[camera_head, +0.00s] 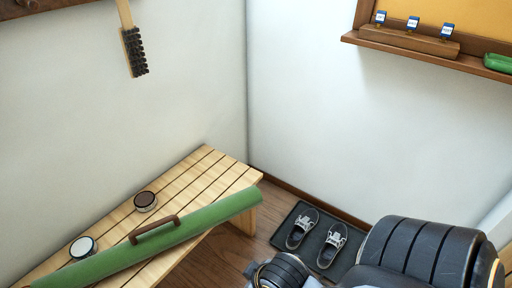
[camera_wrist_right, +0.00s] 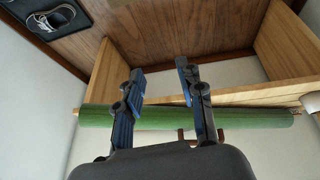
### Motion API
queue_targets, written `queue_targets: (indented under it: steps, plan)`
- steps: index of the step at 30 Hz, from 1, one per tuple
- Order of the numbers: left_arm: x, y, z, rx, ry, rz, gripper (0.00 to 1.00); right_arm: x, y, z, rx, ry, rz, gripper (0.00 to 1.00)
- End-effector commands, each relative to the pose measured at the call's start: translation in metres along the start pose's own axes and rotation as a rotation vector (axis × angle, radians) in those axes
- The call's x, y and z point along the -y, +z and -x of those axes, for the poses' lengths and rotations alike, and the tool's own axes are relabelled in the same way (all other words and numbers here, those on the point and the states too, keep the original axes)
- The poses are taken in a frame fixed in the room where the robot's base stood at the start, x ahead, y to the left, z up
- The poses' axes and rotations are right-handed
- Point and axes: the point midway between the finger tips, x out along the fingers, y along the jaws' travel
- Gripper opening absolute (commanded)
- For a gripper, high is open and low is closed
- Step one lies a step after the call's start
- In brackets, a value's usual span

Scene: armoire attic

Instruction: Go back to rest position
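My right gripper (camera_wrist_right: 160,72) shows in the right wrist view, with its two blue-padded fingers apart and nothing visible held between them. A long green roll (camera_wrist_right: 240,118) with a brown handle passes behind the fingers in that view. I cannot tell how far it is from them. In the head view the same green roll (camera_head: 200,222) lies slantwise along the front of a slatted wooden bench (camera_head: 205,165). Black parts of my arm fill the lower right of the head view, but no gripper fingers show there. My left gripper is in neither view.
Two round tins, one brown-topped (camera_head: 145,200) and one white-topped (camera_head: 82,247), stand on the bench. Grey shoes (camera_head: 331,245) sit on a dark mat (camera_head: 285,228) on the floor. A brush (camera_head: 134,52) hangs on the left wall. A wooden shelf (camera_head: 400,46) is at upper right.

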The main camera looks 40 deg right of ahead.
Motion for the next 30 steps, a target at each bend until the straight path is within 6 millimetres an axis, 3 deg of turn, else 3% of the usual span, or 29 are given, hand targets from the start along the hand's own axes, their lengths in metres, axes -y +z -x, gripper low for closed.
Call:
queue_targets:
  steps: [6, 22, 26, 30]
  plan:
    - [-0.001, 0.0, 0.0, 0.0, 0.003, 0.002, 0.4, 0.011, 0.021, 0.016, 0.091, -0.048, -0.061, 0.38]
    - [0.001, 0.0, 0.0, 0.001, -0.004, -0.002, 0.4, 0.011, 0.021, 0.015, 0.093, -0.047, -0.059, 0.38]
    - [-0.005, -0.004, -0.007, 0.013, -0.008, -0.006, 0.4, 0.011, 0.02, 0.007, 0.104, -0.049, -0.058, 0.38]
    - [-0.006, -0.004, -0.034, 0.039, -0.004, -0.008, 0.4, 0.014, 0.022, -0.02, 0.13, -0.054, -0.055, 0.38]
